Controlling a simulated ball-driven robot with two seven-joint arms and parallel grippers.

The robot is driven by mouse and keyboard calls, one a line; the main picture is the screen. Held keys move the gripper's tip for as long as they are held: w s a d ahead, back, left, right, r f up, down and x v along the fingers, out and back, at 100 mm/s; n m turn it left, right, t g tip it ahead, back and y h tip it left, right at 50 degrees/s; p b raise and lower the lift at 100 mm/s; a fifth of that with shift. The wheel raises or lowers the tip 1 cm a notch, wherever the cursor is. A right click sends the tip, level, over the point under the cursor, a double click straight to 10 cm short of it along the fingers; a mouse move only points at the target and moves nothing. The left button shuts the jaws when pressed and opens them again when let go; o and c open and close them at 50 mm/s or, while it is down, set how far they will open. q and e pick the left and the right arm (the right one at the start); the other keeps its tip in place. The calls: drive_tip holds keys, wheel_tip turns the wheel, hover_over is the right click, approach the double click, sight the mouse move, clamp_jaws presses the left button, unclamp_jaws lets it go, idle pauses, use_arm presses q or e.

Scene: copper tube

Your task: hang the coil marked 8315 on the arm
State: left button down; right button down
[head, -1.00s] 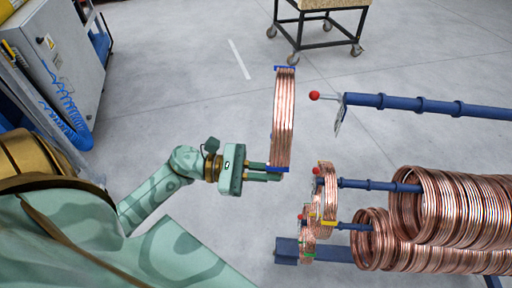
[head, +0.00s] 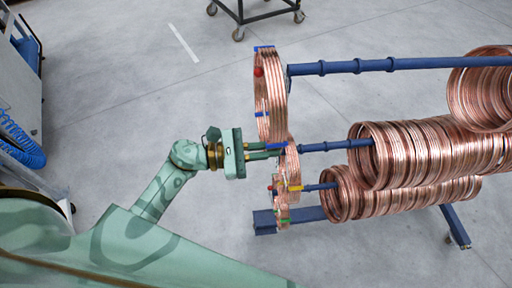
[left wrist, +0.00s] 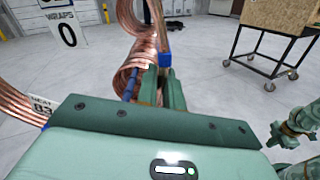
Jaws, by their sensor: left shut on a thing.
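My left gripper (head: 276,150) is shut on the lower edge of a copper coil (head: 270,100) with blue bands, held upright; no number is readable on it. In the left wrist view the fingers (left wrist: 153,88) close at the coil's blue band (left wrist: 164,59). The top blue arm (head: 340,67) ends in a red ball (head: 258,71) that shows at the coil's left side. The coil overlaps the arm's tip in the head view; I cannot tell whether the tip passes through the ring.
Lower blue arms carry small coils (head: 281,200) near their tips, just below my gripper, and large coils (head: 400,155) farther right. A sign reading WRAPS 0 (left wrist: 65,28) shows in the left wrist view. A wheeled cart (head: 255,13) stands behind.

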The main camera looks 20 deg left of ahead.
sight(283, 153)
use_arm(q)
drive_tip(key=shift+p+x, duration=0.3)
drive_tip(key=shift+x, duration=1.65)
drive_tip(key=shift+w+d+f+b, duration=0.25)
drive_tip(key=shift+w+d+b, duration=0.15)
drive_tip(key=shift+d+b, duration=0.25)
drive_tip(key=shift+w+d+f+b, duration=0.3)
drive_tip(key=shift+w+d+b, duration=0.15)
drive_tip(key=shift+d, duration=0.4)
drive_tip(key=shift+w+d+f+b, duration=0.25)
drive_tip(key=shift+w+d+b, duration=0.2)
drive_tip(key=shift+d, duration=0.3)
drive_tip(key=c, duration=1.5)
unclamp_jaws()
drive_tip(key=shift+s, duration=0.1)
drive_tip(key=shift+o, duration=0.2)
drive_tip(key=shift+f, duration=0.15)
